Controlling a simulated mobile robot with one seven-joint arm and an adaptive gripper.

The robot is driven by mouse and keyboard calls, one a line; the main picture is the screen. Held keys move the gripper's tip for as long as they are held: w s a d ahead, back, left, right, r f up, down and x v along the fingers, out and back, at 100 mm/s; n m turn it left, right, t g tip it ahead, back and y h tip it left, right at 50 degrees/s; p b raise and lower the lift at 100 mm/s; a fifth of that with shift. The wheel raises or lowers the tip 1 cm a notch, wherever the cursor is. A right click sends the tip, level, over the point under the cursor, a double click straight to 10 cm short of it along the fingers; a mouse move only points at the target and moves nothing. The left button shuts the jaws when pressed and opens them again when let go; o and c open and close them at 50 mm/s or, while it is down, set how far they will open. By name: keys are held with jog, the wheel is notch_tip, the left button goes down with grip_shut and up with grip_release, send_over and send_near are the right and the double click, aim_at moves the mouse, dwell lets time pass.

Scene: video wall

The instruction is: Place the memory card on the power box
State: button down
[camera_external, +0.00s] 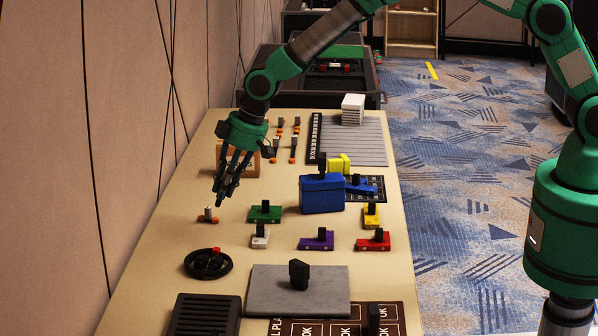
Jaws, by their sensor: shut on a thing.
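My gripper (222,199) points down over the left part of the table, its dark fingers close together. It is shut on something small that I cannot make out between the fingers. A small orange piece with a pale peg (208,214) is just below and left of the fingertips; I cannot tell whether they touch it. No thing can be told for sure as the memory card. A large blue box with a black knob (322,194) stands right of my gripper, perhaps the power box.
Green (265,213), white (260,237), purple (316,241), red (373,241) and yellow (371,216) knobbed pieces stand around the blue box. A grey slab (275,299) and black wheel (208,263) lie nearer. A wooden piece (250,164) is behind my gripper. The wall is left.

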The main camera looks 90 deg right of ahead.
jog(key=s+a+n+g+p, duration=0.1)
jog(key=s+a+n+p, duration=0.2)
jog(key=s+a+n, duration=0.3)
jog(key=s+a+n+g+p, duration=0.1)
jog(key=s+a+n, duration=0.5)
jog(key=a, duration=1.1)
jog(key=s+a+n+g+p, duration=0.2)
jog(key=s+a+n+p, duration=0.2)
jog(key=s+a, duration=0.4)
jog(key=shift+a+r+n+p, duration=0.3)
jog(key=shift+a+n, duration=0.6)
jog(key=shift+a, duration=1.15)
send_over(226, 311)
jog(key=shift+a+f, duration=0.15)
jog(key=shift+f, duration=0.6)
jog(key=shift+f, duration=1.75)
jog(key=shift+f+b, duration=0.1)
jog(key=shift+b, duration=0.25)
